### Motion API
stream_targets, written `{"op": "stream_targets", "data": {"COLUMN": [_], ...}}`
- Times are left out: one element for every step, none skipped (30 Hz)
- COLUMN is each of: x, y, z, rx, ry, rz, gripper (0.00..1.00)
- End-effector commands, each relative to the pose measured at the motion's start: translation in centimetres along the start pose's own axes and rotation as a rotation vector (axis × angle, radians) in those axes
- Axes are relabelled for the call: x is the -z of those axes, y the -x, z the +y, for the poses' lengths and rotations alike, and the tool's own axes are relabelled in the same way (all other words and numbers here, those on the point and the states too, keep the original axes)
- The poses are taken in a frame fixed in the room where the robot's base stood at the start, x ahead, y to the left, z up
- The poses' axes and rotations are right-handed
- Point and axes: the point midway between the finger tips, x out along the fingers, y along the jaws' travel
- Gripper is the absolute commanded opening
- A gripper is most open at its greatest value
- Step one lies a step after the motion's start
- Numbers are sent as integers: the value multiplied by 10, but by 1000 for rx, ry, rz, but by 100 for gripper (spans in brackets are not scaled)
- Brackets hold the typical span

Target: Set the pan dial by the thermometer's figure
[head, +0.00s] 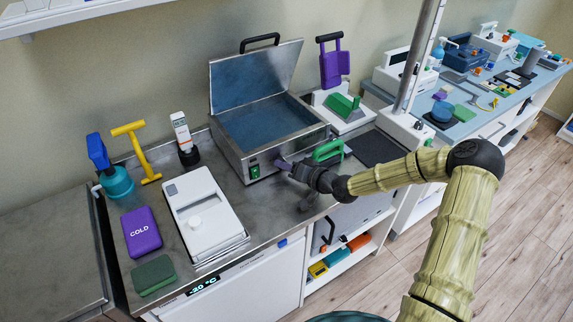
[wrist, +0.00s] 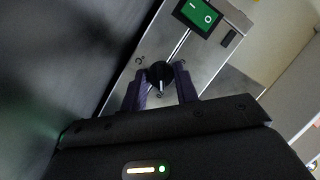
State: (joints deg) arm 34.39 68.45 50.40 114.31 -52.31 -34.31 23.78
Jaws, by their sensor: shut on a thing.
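The pan (head: 240,150) is a steel box with its lid (head: 255,78) raised and blue-grey water or lining inside. On its front is a green rocker switch (head: 254,172), which also shows in the wrist view (wrist: 198,14). The black dial (wrist: 160,74) has a light pointer line, with small marks around it. My gripper (head: 284,165) is at the pan's front, right of the switch, and its purple fingers are shut on the dial in the wrist view (wrist: 163,88). The thermometer (head: 181,130) is white with an orange part, upright in a black holder; its figure is too small to read.
A green handle (head: 328,150) is just beyond my gripper.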

Motion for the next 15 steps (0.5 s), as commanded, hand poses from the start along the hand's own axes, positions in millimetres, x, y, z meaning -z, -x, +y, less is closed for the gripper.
{"op": "stream_targets", "data": {"x": [-5,-5,-5,-5,-5,-5,-5,-5,-5,-5,-5,-5,-5,-5,-5], "y": [1,1,1,1,1,1,1,1,1,1,1,1,1,1,1], "z": [3,3,3,3,3,3,3,4,4,4,4,4,4,4,4], "rx": [3,7,13,16,19,21,23,24,26,26,27,27,27,27,27], "ry": [-26,-37,-50,-57,-64,-73,-77,-80,-84,-85,-86,-87,-87,-87,-87], "rz": [-8,-7,-7,-7,-6,-5,-5,-5,-4,-4,-4,-5,-5,-5,-5], "gripper": [7,7,7,7,7,7,7,7,7,7,7,7,7,7,7]}}
